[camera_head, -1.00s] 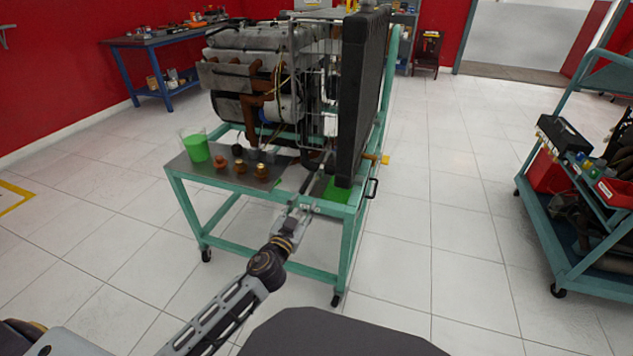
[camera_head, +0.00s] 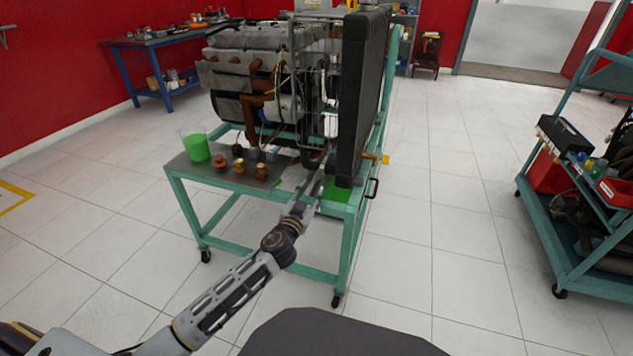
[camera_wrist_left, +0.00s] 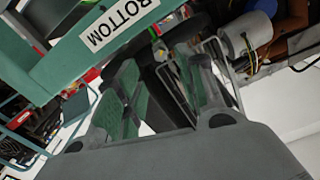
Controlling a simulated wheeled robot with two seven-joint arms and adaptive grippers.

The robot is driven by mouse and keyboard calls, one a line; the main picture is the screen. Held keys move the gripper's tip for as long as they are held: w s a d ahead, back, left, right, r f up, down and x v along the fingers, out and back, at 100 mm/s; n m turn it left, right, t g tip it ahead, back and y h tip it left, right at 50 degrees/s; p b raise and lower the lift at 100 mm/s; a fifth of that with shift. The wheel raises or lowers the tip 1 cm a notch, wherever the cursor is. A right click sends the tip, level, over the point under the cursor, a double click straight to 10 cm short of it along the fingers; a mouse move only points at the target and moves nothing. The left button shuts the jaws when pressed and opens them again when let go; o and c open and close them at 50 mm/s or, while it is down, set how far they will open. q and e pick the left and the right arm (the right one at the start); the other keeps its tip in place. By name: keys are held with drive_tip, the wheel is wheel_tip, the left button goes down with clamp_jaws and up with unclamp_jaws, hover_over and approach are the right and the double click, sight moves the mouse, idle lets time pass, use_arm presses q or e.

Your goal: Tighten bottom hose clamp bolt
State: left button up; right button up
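In the left wrist view, a white "BOTTOM" label (camera_wrist_left: 118,22) sits on a green frame bar. A dark hose (camera_wrist_left: 183,32) lies just beyond my left gripper (camera_wrist_left: 158,62). A small metallic part with a red spot (camera_wrist_left: 157,44) shows near the fingertips; I cannot tell whether it is the clamp bolt. The green-padded fingers are apart, with nothing clearly gripped between them. In the head view, my left gripper (camera_head: 313,180) reaches in at the lower front of the engine, beside the black radiator (camera_head: 362,95). The clamp is not distinguishable there. My right gripper is out of view.
The engine (camera_head: 255,75) stands on a green wheeled frame (camera_head: 262,265). A tool cart (camera_head: 540,215) stands at the right. Floor between is clear.

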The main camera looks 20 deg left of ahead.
sight(318, 178)
use_arm(q)
drive_tip(key=shift+w, duration=1.55)
drive_tip(key=shift+w+b, duration=0.5)
drive_tip(key=shift+w, duration=1.4)
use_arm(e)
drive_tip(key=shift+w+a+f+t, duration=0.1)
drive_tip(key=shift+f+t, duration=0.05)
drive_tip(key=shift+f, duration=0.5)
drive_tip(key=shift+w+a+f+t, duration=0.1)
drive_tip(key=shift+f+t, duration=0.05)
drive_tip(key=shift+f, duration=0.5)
use_arm(q)
drive_tip(key=shift+d, duration=0.1)
clamp_jaws()
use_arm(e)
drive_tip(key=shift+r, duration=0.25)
